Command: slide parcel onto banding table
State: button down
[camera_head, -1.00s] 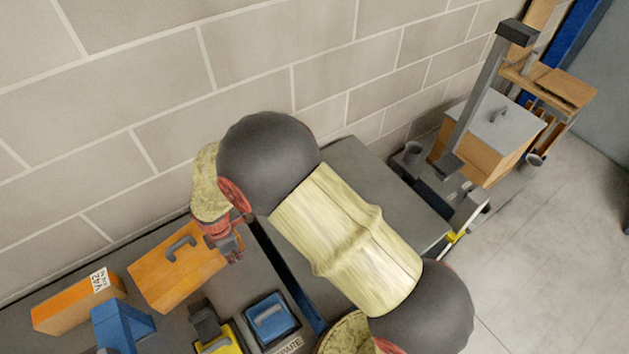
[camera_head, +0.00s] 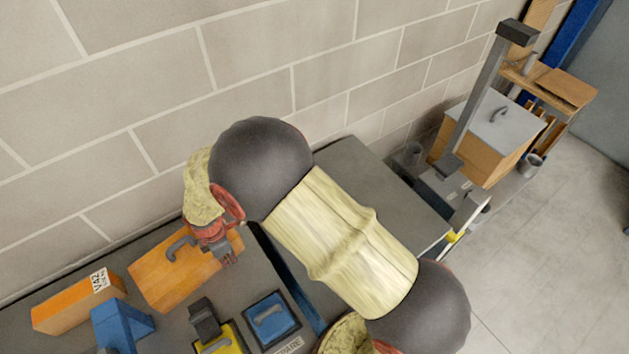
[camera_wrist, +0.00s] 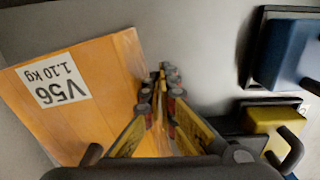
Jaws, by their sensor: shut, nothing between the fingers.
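An orange parcel with a dark handle (camera_head: 150,284) lies on a dark grey surface (camera_head: 262,283) at the lower left of the head view. A second orange box (camera_head: 72,308) with a white label lies left of it. My gripper (camera_head: 230,260) is shut and empty, by the right end of the handled parcel; touching cannot be told. In the wrist view my closed fingers (camera_wrist: 163,78) are right of an orange box (camera_wrist: 85,110) labelled V56, 1.10 kg. A grey tabletop (camera_head: 350,165), perhaps the banding table, is partly hidden behind my arm.
Blue (camera_head: 270,318) and yellow (camera_head: 215,346) items sit right of the parcel, and a blue block (camera_head: 120,325) in front. A dark gap with a blue edge (camera_head: 290,275) separates the two surfaces. A block wall (camera_head: 150,90) runs behind. A post (camera_head: 485,95) stands beyond.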

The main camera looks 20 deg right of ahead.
jog(key=shift+s+a, duration=0.15)
jog(key=shift+a, duration=0.4)
jog(key=shift+s+a, duration=0.15)
jog(key=shift+a, duration=0.4)
dwell(0.6)
jog(key=shift+w+d, duration=0.2)
jog(key=shift+d, duration=0.55)
jog(key=shift+w+d, duration=0.2)
jog(key=shift+d, duration=0.55)
notch_tip(320, 180, up, 13)
jog(key=p, duration=0.8)
